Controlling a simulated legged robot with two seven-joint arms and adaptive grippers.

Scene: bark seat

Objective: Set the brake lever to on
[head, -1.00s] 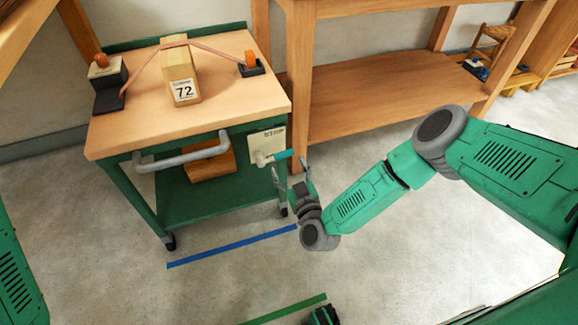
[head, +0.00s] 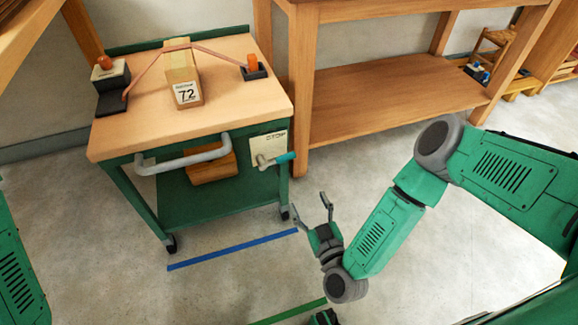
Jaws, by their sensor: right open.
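The brake lever (head: 276,160) is a grey lever with a teal grip, on the right side of the cart's front (head: 120,146). It lies nearly level, its grip pointing right and slightly up. A pale label plate (head: 268,142) sits behind it; its small print is too blurred to read surely. My right gripper (head: 310,208) is open and empty, below and to the right of the lever, clear of it, above the floor. My left gripper is not clearly in view; a dark green-edged part shows at the bottom edge, and I cannot tell what it is.
The cart's wooden top carries a block marked 72 (head: 184,75) under a strap (head: 150,62). A grey handle (head: 183,160) sticks out in front. A blue floor line (head: 232,249) and a green one (head: 288,312) lie before the cart. A wooden bench (head: 390,95) stands right.

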